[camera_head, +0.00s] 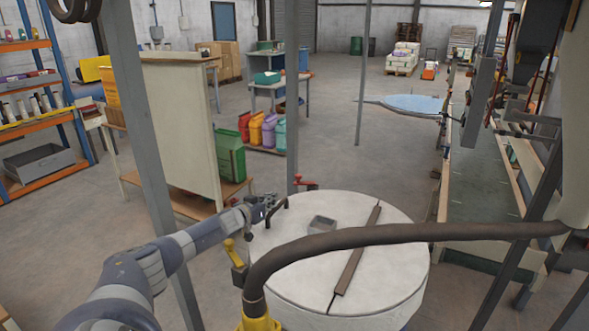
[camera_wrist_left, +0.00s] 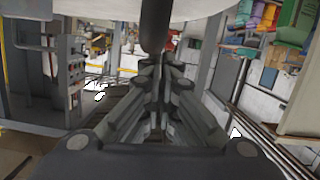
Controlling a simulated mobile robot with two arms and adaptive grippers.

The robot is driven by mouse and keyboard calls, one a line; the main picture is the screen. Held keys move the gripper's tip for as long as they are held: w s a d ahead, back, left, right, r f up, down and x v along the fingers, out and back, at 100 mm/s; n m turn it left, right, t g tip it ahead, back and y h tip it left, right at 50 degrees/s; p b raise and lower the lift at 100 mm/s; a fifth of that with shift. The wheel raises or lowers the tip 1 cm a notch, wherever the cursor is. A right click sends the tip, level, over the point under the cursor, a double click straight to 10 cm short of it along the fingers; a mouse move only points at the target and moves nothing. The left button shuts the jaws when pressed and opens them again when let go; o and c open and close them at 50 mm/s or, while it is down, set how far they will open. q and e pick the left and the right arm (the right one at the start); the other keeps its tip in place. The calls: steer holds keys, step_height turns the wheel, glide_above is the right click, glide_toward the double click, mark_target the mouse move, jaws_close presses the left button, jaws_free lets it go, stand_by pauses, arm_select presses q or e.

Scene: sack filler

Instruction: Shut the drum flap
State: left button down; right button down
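The white drum (camera_head: 375,295) stands in front of me with a round top. A brown strip (camera_head: 358,250) crosses the top, which looks flat on both sides of it. I cannot tell whether the flap is fully down. A dark curved handle (camera_head: 277,209) is at the top's far-left edge. My left gripper (camera_head: 268,205) is at this handle. In the left wrist view, a dark bar (camera_wrist_left: 156,25) reaches down to the fingertips (camera_wrist_left: 163,72), close to each other. Whether they grip it is unclear. My right gripper is not in view.
A thick brown hose (camera_head: 400,235) arches across the drum's front. A small grey box-like part (camera_head: 320,225) sits on the top. A yellow-handled part (camera_head: 235,255) is at its left side. Grey posts (camera_head: 291,100) and a pale panel (camera_head: 183,125) stand behind.

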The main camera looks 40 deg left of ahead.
arm_select(q)
step_height(320, 180, up, 10)
stand_by(0.4)
